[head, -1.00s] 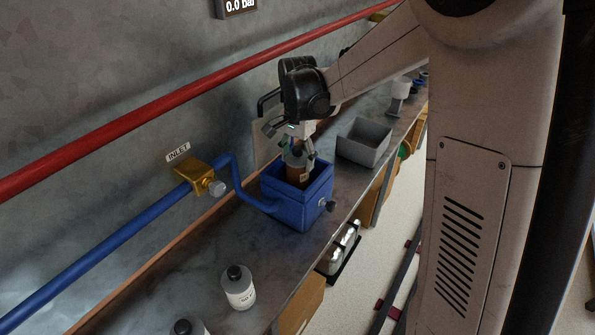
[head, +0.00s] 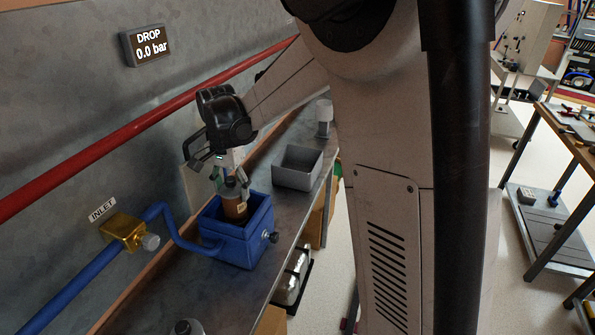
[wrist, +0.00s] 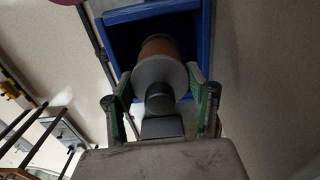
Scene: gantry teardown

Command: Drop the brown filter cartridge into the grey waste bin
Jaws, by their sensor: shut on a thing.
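The brown filter cartridge (head: 234,208) with a grey cap stands in the open top of the blue filter housing (head: 240,248), its upper part showing above the rim. My gripper (head: 226,184) is shut on the cartridge's grey cap. In the wrist view, my gripper's two green-padded fingers (wrist: 160,98) lie on either side of the cap (wrist: 159,76), with the brown body (wrist: 158,47) beyond it inside the blue box. The cartridge's lower end is hidden in the housing. The grey waste bin (head: 297,168) stands open on the bench, behind and right of the housing.
A blue pipe (head: 182,235) runs from a brass inlet valve (head: 124,232) to the housing. A knob (head: 271,237) sticks out of the housing's side. A white-topped item (head: 323,115) stands behind the bin.

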